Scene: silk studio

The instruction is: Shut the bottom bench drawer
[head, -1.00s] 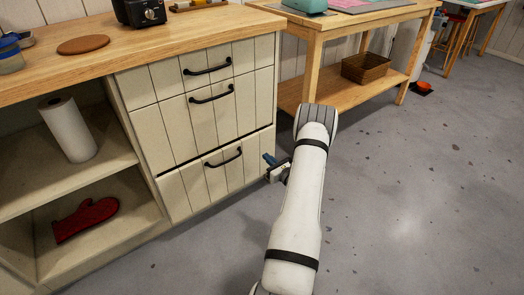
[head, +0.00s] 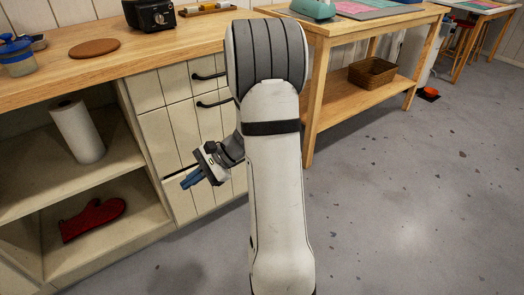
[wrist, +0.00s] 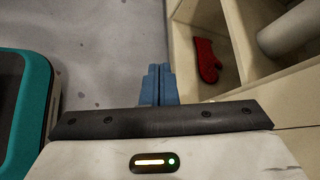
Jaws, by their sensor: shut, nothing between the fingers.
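The bottom bench drawer (head: 203,203) is the lowest cream plank front in the wooden-topped bench. A thin dark gap shows along its top edge, and its front seems to stand slightly out. Its handle and right part are hidden behind my arm. My gripper (head: 190,181), with blue fingers, hangs in front of the drawer's left part, pointing down and left. I cannot tell whether it touches the front. In the wrist view my fingers (wrist: 157,84) are shut together and empty, over grey floor beside the bench.
The open shelves left of the drawers hold a red mitt (head: 92,219) and a paper roll (head: 78,130); the mitt also shows in the wrist view (wrist: 207,60). A wooden table (head: 340,95) with a basket (head: 372,71) stands to the right.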

